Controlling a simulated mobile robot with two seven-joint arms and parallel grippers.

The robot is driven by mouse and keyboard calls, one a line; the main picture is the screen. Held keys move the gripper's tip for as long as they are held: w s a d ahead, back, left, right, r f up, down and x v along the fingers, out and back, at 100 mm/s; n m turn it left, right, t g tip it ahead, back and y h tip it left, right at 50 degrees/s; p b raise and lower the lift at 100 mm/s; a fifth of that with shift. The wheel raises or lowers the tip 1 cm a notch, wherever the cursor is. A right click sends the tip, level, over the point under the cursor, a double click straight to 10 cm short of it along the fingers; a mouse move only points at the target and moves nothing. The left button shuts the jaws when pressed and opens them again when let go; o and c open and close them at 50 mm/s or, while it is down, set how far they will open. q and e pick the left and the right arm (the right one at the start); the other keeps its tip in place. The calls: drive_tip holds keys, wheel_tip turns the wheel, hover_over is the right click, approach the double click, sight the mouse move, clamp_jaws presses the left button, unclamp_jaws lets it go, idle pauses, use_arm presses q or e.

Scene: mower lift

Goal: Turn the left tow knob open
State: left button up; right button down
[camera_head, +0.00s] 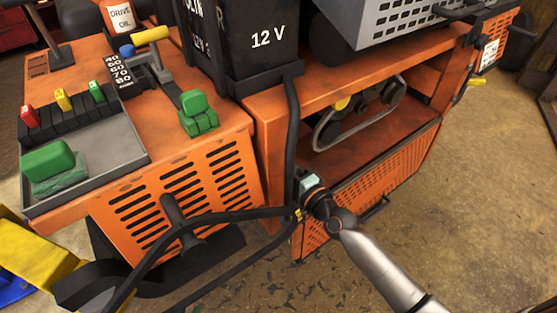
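A dark T-shaped handle (179,220) stands out from the slotted orange panel, well left of the gripper. No label marks the left tow knob, so I cannot tell which part it is.
Black cables (165,240) sag across the lower left and meet near my gripper. A black 12 V battery (265,38) stands above. A grey tray (115,170) holds a green block (48,160). The right floor (480,190) is clear.

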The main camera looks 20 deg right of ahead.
use_arm(q)
drive_tip(key=shift+s+f, duration=0.2)
drive_tip(key=shift+s, duration=0.1)
use_arm(e)
drive_tip(key=c, duration=0.7)
unclamp_jaws()
use_arm(q)
drive_tip(key=shift+w+r, duration=0.1)
drive_tip(key=shift+w, duration=0.1)
